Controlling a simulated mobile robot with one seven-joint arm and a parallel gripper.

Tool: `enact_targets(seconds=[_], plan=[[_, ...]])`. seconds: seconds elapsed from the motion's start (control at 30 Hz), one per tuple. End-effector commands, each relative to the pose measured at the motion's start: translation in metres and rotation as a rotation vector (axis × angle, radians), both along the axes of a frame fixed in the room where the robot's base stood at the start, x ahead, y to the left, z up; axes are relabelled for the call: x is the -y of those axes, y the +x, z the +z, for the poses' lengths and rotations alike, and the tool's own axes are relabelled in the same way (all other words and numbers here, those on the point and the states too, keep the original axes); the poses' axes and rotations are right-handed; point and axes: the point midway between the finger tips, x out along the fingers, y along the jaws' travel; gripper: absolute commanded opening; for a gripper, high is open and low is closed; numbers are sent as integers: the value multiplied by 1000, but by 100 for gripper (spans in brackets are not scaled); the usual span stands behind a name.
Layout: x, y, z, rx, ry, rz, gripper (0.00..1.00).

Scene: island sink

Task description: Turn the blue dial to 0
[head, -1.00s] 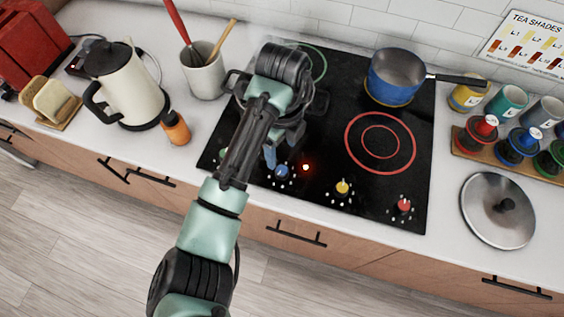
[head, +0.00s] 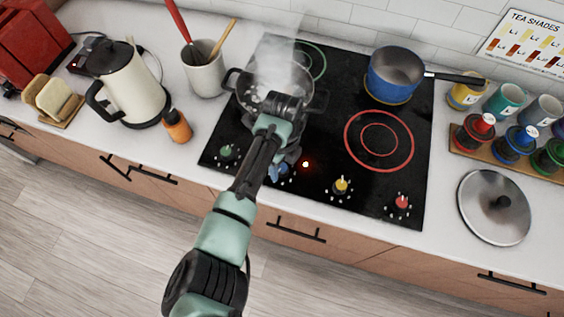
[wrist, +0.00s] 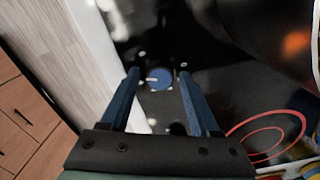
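The blue dial (head: 284,170) is on the front edge of the black stovetop, partly hidden by my gripper (head: 276,172) in the head view. In the wrist view the blue dial (wrist: 160,79) is a round knob with a pale pointer mark toward its left side, and white marks surround it. My gripper's two blue fingers (wrist: 158,74) are open, with one fingertip on each side of the dial in the picture. Dark gaps show between the dial and both fingers. I cannot tell how far the fingertips are above the stovetop.
A steaming dark pot (head: 318,102) stands behind my gripper. A blue saucepan (head: 392,92) stands at the back right. Green (head: 227,151), yellow (head: 341,185) and red (head: 402,202) dials share the front row. A red light (head: 306,164) glows right of the blue dial.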

Motion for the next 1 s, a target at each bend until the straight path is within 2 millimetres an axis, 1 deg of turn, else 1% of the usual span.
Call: enact_targets(seconds=[0.03,0.17,0.2,0.27,0.3,0.33,0.67,0.87,1.0], plan=[[0,0,0,0,0,0,51],[0,0,0,0,0,0,28],[0,0,0,0,0,0,21],[0,0,0,0,0,0,10],[0,0,0,0,0,0,3],[0,0,0,0,0,0,0],[0,0,1,0,0,29,0],[0,0,1,-1,0,127,0],[1,0,2,-1,-1,235,0]])
